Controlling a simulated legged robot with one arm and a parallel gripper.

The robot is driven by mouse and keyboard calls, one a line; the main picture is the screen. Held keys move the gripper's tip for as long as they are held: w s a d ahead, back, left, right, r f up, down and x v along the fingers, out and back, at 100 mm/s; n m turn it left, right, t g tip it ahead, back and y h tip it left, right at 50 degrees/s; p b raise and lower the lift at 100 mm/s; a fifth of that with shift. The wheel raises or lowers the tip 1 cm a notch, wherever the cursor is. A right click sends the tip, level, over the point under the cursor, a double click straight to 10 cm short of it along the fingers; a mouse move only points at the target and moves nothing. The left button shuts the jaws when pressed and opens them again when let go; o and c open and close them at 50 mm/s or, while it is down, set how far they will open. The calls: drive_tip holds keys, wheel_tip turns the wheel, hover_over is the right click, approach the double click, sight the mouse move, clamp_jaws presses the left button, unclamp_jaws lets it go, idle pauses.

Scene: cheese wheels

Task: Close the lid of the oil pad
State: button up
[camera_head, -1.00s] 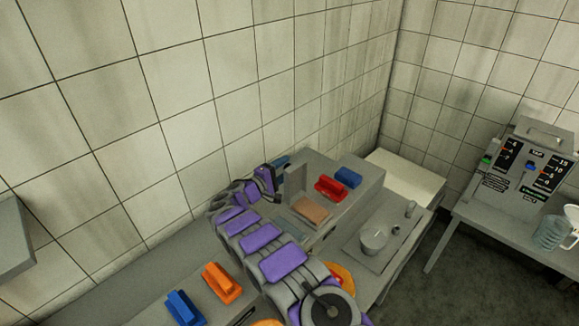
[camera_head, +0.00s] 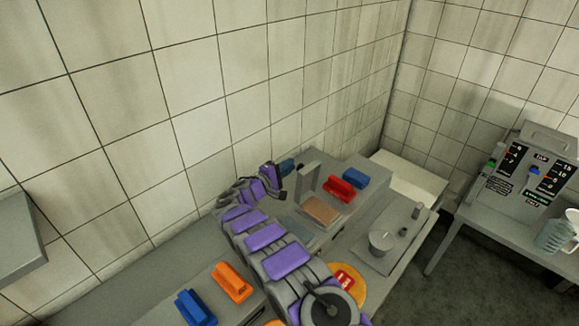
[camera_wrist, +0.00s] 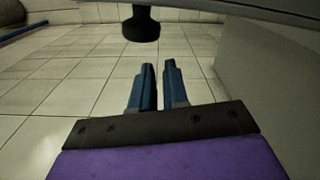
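The oil pad is a brown block (camera_head: 320,209) in a grey recessed box on the counter. Its grey lid (camera_head: 308,180) stands raised, roughly upright, on the box's left side. My gripper (camera_head: 288,165) is at the lid's far left, between it and the tiled wall; I cannot tell whether it touches the lid. In the wrist view its blue fingers (camera_wrist: 158,70) are close together with only a narrow gap and nothing between them. A black knob (camera_wrist: 141,25) shows above the fingertips there, and a grey surface lies to the right.
Red (camera_head: 339,188) and blue (camera_head: 355,177) handled blocks stand right of the box. A grey tray (camera_head: 372,258) holds a small pot. Orange (camera_head: 232,282) and blue (camera_head: 194,307) blocks are at the front. A round orange cheese (camera_head: 350,282) lies beside my arm. The tiled wall is close behind.

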drive_tip(key=shift+a, duration=0.15)
drive_tip(key=shift+c, duration=0.7)
drive_tip(key=shift+d+r, duration=0.15)
drive_tip(key=shift+d, duration=0.1)
clamp_jaws()
drive_tip(key=shift+d+r, duration=0.15)
drive_tip(key=shift+d, duration=1.05)
drive_tip(key=shift+o, duration=0.4)
unclamp_jaws()
drive_tip(key=shift+d, duration=0.25)
drive_tip(key=shift+o, duration=1.4)
drive_tip(key=shift+a, duration=0.15)
drive_tip(key=o, duration=0.4)
drive_tip(key=shift+a+f, duration=0.2)
drive_tip(key=shift+a, duration=0.9)
drive_tip(key=shift+o, duration=1.1)
drive_tip(key=v, duration=1.6)
drive_tip(key=shift+s, duration=0.45)
drive_tip(key=shift+o, duration=0.2)
drive_tip(key=shift+a, duration=0.25)
